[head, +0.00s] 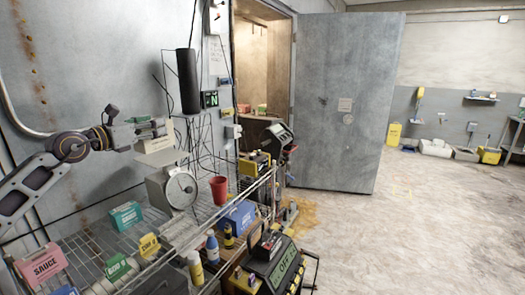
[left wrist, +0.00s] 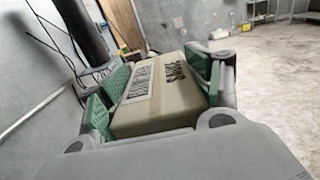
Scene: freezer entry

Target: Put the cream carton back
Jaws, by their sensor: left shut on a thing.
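The cream carton (left wrist: 160,95) is a beige box with dark lettering, one word of which looks like "SAUCE". My left gripper (left wrist: 158,88) is shut on it, with a green-padded finger on each side. In the head view my left gripper (head: 152,130) is at the left, above the white dial scale (head: 178,188). The pale carton (head: 155,145) shows just under the fingers there. I cannot tell whether it touches the scale's top. My right gripper is not in view.
A wire shelf (head: 90,240) holds a pink sauce box (head: 42,263), a teal box (head: 126,216), a red cup (head: 219,190), a blue box (head: 238,216) and bottles. A grey door (head: 345,105) stands open beside a lit room with boxes. The floor at right is mostly clear.

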